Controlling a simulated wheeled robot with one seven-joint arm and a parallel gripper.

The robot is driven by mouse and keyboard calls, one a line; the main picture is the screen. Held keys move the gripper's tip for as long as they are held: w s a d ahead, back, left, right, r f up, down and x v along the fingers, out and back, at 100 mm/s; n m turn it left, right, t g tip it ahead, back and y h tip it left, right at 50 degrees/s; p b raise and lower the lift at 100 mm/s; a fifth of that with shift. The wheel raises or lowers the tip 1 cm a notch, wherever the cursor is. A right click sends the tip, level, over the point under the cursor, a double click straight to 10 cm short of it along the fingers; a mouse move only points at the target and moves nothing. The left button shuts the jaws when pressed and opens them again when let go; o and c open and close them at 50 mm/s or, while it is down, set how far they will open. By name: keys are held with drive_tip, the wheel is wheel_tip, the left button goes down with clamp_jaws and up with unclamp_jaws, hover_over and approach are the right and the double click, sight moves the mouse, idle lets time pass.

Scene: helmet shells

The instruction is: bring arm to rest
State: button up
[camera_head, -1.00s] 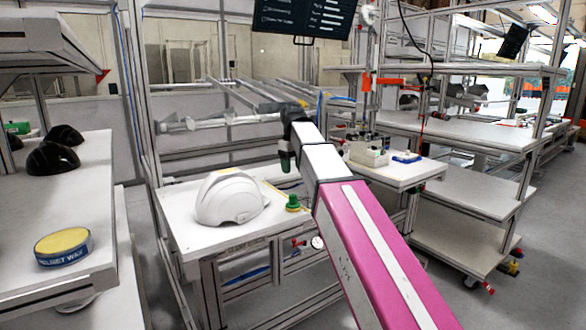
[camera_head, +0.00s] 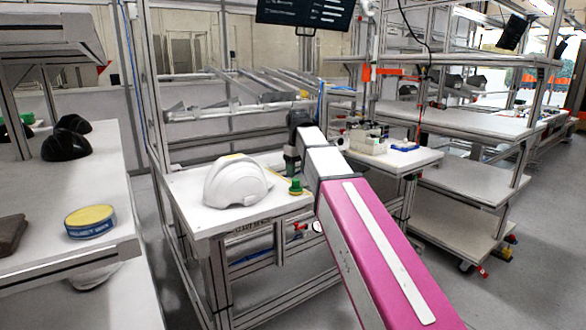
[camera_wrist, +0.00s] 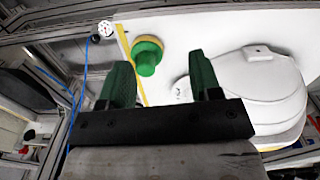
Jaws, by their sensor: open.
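My arm, pink and grey, reaches forward from the bottom right in the head view. My gripper (camera_wrist: 160,82) shows in the wrist view with its two green fingers apart and nothing between them. In the head view the gripper is mostly hidden behind the arm's end, near the back right of the white helmet table. A white helmet shell (camera_head: 236,182) sits on that table (camera_head: 203,217); it also shows right of the fingers in the wrist view (camera_wrist: 255,82). A green knobbed object (camera_head: 296,187) stands right of the helmet, and beyond the fingers in the wrist view (camera_wrist: 147,54).
A left bench (camera_head: 60,190) holds dark helmet shells (camera_head: 66,145), a blue and yellow wax tin (camera_head: 90,221) and a brown item (camera_head: 11,234). A right table (camera_head: 425,160) holds small boxes (camera_head: 368,142). Metal frame posts stand behind the helmet table. Floor is open at far right.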

drive_tip(key=s+d+f+m, duration=0.2)
drive_tip(key=s+d+f, duration=0.3)
drive_tip(key=f, duration=0.7)
drive_tip(key=s+d+f+m, duration=0.3)
drive_tip(key=s+d+f, duration=0.3)
drive_tip(key=f, duration=0.7)
drive_tip(key=s+d+f+m, duration=0.2)
drive_tip(key=s+d+f, duration=0.4)
drive_tip(key=f, duration=0.6)
drive_tip(key=shift+s+f+m, duration=0.15)
drive_tip(key=shift+s+m, duration=0.15)
drive_tip(key=shift+s, duration=0.25)
